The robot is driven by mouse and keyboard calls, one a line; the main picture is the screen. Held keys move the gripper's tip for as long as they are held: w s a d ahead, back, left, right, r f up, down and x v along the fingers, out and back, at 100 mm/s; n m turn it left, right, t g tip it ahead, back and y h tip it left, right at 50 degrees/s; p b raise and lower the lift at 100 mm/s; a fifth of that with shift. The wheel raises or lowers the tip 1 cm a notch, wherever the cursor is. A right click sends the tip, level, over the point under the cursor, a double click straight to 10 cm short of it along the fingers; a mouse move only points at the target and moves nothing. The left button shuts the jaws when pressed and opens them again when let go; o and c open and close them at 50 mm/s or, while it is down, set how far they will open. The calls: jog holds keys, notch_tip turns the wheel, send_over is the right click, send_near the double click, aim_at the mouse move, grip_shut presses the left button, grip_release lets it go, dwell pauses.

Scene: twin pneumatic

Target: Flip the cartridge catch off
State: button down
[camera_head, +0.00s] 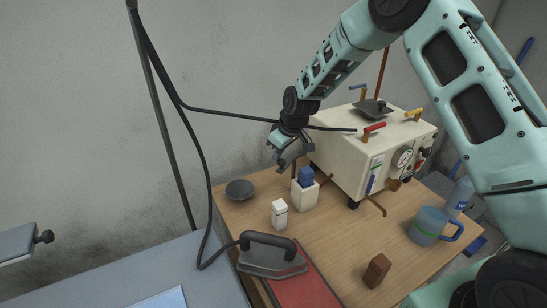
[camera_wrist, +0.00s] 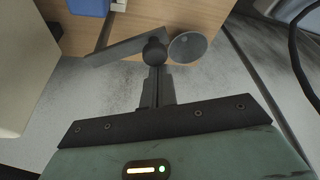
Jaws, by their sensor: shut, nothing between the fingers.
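The cream machine box (camera_head: 345,160) stands on the wooden table. I cannot tell which part is the cartridge catch. My gripper (camera_head: 282,166) is left of the box, above the table's back edge. In the wrist view its fingers (camera_wrist: 156,88) are shut and empty. A dark round knob (camera_wrist: 154,50) and a grey bar (camera_wrist: 118,50) show just beyond the fingertips; contact is unclear.
The table's middle is clear.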

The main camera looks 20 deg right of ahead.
aim_at(284, 170)
jog(key=s+n, duration=0.1)
jog(key=d+n+b, duration=0.1)
jog(key=shift+s+d+f+n+g+y, duration=0.1)
jog(key=shift+s+d+n+g+y, duration=0.2)
jog(key=shift+s+n+y, duration=0.1)
jog(key=n, duration=0.1)
jog(key=s+d+n, duration=0.1)
jog(key=shift+d+n+g+y, duration=0.3)
jog(key=shift+n+g, duration=0.1)
jog(key=shift+s+d+n+g, duration=0.2)
jog(key=shift+d+n+g, duration=0.05)
jog(key=shift+d+n, duration=0.55)
jog(key=shift+s+d+n+g, duration=0.3)
jog(key=shift+d+n, duration=0.35)
jog(key=shift+n, duration=0.15)
jog(key=shift+s+d+n+g, duration=0.15)
jog(key=shift+d+n+g, duration=0.1)
jog(key=shift+d+n, duration=0.55)
jog(key=shift+a, duration=0.15)
